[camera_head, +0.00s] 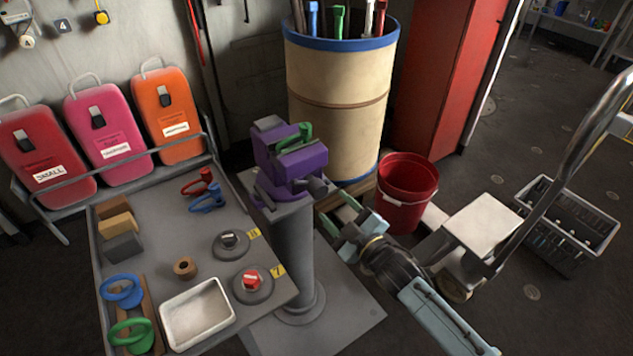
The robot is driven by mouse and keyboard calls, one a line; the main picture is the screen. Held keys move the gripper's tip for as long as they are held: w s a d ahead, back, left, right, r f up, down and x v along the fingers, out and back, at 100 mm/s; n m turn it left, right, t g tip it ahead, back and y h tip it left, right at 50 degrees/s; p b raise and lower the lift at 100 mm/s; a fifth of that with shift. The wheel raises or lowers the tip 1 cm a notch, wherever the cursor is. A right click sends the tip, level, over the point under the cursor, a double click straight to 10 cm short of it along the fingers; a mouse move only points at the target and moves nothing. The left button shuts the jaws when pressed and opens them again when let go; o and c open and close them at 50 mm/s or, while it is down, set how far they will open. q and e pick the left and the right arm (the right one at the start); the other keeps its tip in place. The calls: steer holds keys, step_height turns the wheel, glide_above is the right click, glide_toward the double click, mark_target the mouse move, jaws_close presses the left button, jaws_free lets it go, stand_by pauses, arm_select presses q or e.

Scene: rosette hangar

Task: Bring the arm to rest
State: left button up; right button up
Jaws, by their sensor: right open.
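My right gripper (342,232) reaches in from the lower right and is open, with nothing visible between its fingers. It is close to the front right of the purple vise (279,165), just below the vise's handle end; I cannot tell whether they touch. My right arm (428,308) runs from the gripper down to the bottom edge. A green piece (297,138) sits at the vise's jaws. My left gripper is out of view.
A grey pedestal (295,250) carries the vise. The work table (165,235) at left holds rings, blocks, a white tray (198,313) and round knobs. A red bucket (404,194), a barrel (337,100), a step stool (483,222) and a crate (597,230) stand around the arm.

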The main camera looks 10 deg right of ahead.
steer(key=shift+s+d, duration=0.15)
steer(key=shift+s, duration=0.15)
steer(key=shift+f, duration=0.1)
steer(key=s+d+f+m+g+h, duration=0.25)
steer(key=s+f, duration=0.35)
steer(key=f, duration=0.4)
steer(key=s+d+f+m+g+h, duration=0.1)
steer(key=s+d+f+m+g, duration=0.15)
steer(key=s+f, duration=0.55)
steer(key=s+d+f+m+g+h, duration=0.1)
steer(key=s+f+g, duration=0.2)
steer(key=f, duration=0.9)
steer(key=s+f+m+g, duration=0.1)
steer(key=s+f, duration=0.3)
steer(key=s, duration=0.6)
steer(key=s+d+f+m+g+h, duration=0.1)
steer(key=s+f+g, duration=0.3)
steer(key=s, duration=0.5)
steer(key=s+d+f+m+g, duration=0.1)
steer(key=s+f+g, duration=0.2)
steer(key=s, duration=0.7)
steer(key=shift+s+f+m+h, duration=0.35)
steer(key=shift+f+m, duration=0.05)
steer(key=shift+f, duration=0.4)
